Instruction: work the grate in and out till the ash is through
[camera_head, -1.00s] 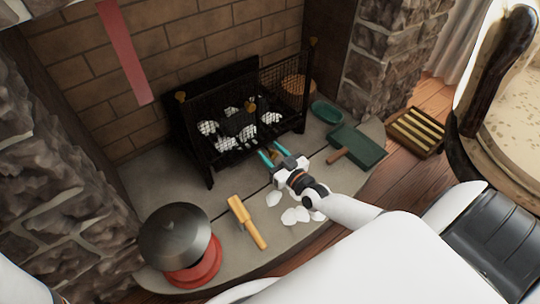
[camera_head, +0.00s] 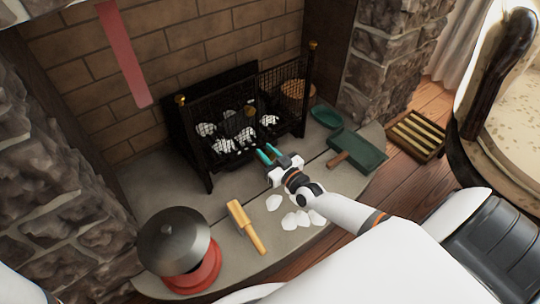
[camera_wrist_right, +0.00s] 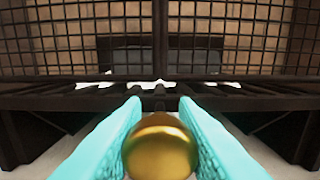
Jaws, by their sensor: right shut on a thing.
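The black fire basket (camera_head: 209,178) stands in the fireplace with grey-white coals (camera_head: 245,137) behind its mesh front. My right gripper (camera_head: 266,153) is low at the front of the basket, with its teal fingers pointing at it. In the right wrist view, the fingers (camera_wrist_right: 160,140) are shut on a round brass knob (camera_wrist_right: 160,148). Behind the knob run the dark bars of the grate (camera_wrist_right: 205,102), under the mesh. The link between knob and grate is hidden, and I cannot make out ash beneath. My left gripper is out of view.
White lumps (camera_head: 289,221) lie on the hearth below my right arm. A green dustpan (camera_head: 360,152) and green dish (camera_head: 325,116) lie to the right.

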